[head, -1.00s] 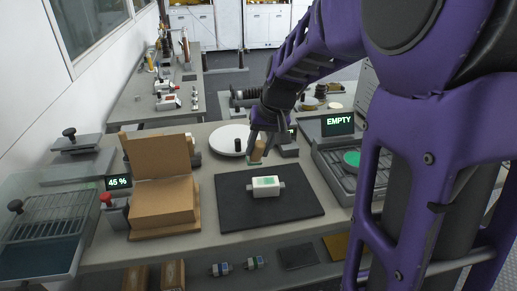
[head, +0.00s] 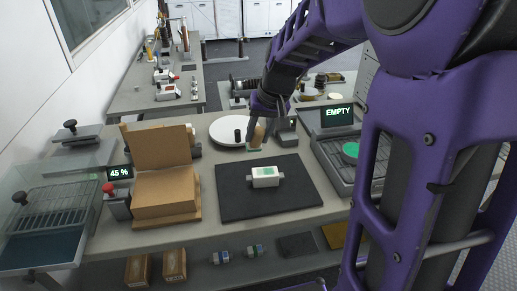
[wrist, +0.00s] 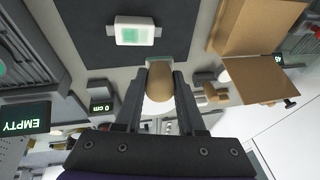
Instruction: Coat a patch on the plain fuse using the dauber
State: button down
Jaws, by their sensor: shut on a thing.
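My gripper (head: 264,122) is shut on the dauber (head: 257,136), which has a tan rounded handle and a pale green pad at its end. In the wrist view my gripper (wrist: 160,78) has its two fingers on either side of the dauber's handle (wrist: 159,84). A white fuse (head: 265,184) with grey ends lies on the dark mat (head: 235,203). A green patch shows on its upper face, clearest in the wrist view on the fuse (wrist: 118,34). The dauber is beyond the mat's far edge in the head view, apart from the fuse.
A white round plate (head: 222,129) with a dark knob stands behind the mat. A cardboard box (head: 165,195) stands left of it. At right is a device reading EMPTY (head: 338,116) with a green disc (head: 351,150). Several fuses and boxes lie on the lower shelf.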

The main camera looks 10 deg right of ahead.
jog(key=shift+f+b, duration=0.4)
jog(key=shift+f, duration=0.1)
